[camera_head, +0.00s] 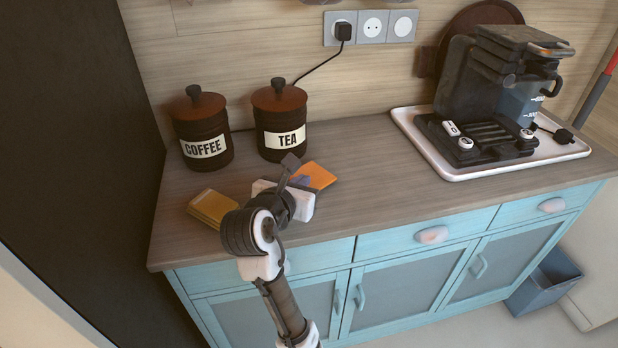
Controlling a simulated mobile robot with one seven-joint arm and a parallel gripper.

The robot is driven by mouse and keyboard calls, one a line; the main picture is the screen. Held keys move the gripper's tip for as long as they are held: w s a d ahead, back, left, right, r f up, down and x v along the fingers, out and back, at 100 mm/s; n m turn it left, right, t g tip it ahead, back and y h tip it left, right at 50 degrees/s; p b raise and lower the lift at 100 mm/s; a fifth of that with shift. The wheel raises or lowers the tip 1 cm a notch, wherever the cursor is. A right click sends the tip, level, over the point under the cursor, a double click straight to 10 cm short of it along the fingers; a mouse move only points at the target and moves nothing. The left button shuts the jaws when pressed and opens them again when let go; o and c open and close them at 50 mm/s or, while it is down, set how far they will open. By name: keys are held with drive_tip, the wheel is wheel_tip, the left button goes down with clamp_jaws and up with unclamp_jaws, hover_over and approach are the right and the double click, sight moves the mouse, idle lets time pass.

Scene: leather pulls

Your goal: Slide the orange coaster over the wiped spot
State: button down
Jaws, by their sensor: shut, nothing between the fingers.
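The orange coaster (318,175) lies on the wooden counter in front of the tea canister. My gripper (290,161) is just left of it and hides part of its left side. The gripper is shut with nothing between its fingers. I cannot tell whether it touches the coaster. A small blue patch (301,181) shows between the gripper and the coaster; I cannot tell what it is. No wiped spot can be made out; my arm hides some of the counter there.
A yellow stack (208,207) lies left of my arm. The coffee (203,131) and tea (281,124) canisters stand behind. A coffee machine (498,95) stands on a white tray (454,172) at right. The counter (385,185) between coaster and tray is clear.

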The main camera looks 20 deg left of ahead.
sight(313, 172)
drive_tip(key=x, duration=0.4)
drive_tip(key=shift+w+r+p, duration=0.3)
drive_tip(key=shift+w, duration=0.15)
drive_tip(key=shift+f, duration=0.45)
drive_tip(key=shift+s+f, duration=0.1)
drive_tip(key=shift+f, duration=0.05)
